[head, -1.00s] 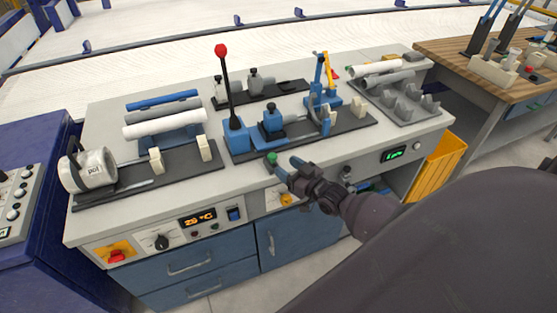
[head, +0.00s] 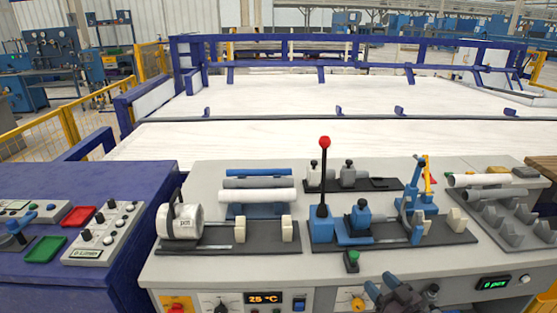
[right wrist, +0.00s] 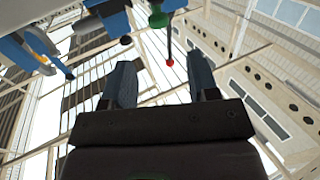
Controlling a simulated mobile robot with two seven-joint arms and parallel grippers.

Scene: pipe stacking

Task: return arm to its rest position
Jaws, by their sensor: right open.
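My right gripper (head: 382,286) is at the lower edge of the head view, in front of the workbench (head: 205,268). Its two fingers are apart and nothing is between them. In the right wrist view my right gripper (right wrist: 163,80) also shows open and empty, with the fingers pointing up toward the bench fixtures and the hall roof. My left gripper is not in view.
The bench carries a pipe rack with blue, grey and white pipes (head: 258,196), a white cylinder labelled "poli" (head: 182,222), a red-knobbed lever (head: 324,143) and a grey holder (head: 510,220). A green button (head: 352,257) stands near the front edge beside the gripper.

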